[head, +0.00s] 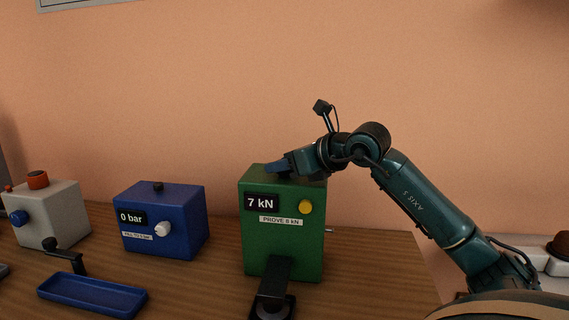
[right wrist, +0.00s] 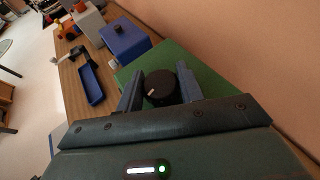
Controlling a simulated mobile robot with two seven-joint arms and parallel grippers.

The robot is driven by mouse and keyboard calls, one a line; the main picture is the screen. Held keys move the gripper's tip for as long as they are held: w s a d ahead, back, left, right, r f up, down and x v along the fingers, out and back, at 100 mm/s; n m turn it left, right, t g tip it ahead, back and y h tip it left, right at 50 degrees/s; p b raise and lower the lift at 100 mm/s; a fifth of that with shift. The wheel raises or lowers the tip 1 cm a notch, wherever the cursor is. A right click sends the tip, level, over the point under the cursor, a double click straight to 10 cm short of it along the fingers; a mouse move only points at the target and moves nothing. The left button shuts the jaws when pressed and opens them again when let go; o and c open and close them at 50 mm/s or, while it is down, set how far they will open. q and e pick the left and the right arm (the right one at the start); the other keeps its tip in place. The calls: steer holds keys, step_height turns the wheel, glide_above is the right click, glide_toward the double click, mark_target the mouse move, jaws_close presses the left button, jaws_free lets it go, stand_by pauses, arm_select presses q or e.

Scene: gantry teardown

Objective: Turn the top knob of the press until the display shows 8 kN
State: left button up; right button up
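The green press (head: 283,240) stands on the wooden bench, and its display (head: 261,202) reads 7 kN. A label (head: 281,221) below reads PROVE 8 kN, and a yellow button (head: 305,207) sits on the front. My right gripper (head: 279,168) reaches the press top from the right. In the right wrist view, the black top knob (right wrist: 160,88) with a pale pointer mark lies between its two fingers, which appear to touch it on both sides. In the head view the knob is mostly hidden by the gripper. My left gripper is not in view.
A blue box (head: 165,225) with a 0 bar display and a white knob stands left of the press. Further left are a grey box (head: 50,212), a black crank (head: 65,255) and a blue tray (head: 92,295). The wall rises close behind the bench.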

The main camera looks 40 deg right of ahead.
steer(key=c, duration=0.4)
steer(key=shift+f+m+h+b, duration=0.1)
steer(key=shift+m+h+b, duration=0.3)
steer(key=shift+h+b, duration=0.15)
steer(key=shift+c, duration=0.3)
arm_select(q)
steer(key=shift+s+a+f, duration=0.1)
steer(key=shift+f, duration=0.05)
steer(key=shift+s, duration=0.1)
arm_select(e)
steer(key=o, duration=1)
steer(key=shift+s+r+b, duration=0.2)
steer(key=shift+s+b, duration=0.15)
steer(key=shift+s, duration=0.15)
arm_select(q)
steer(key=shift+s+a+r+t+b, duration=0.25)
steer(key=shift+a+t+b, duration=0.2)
steer(key=shift+b, duration=0.4)
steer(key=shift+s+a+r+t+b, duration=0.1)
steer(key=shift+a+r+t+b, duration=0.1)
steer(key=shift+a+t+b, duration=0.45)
arm_select(e)
steer(key=v, duration=1.2)
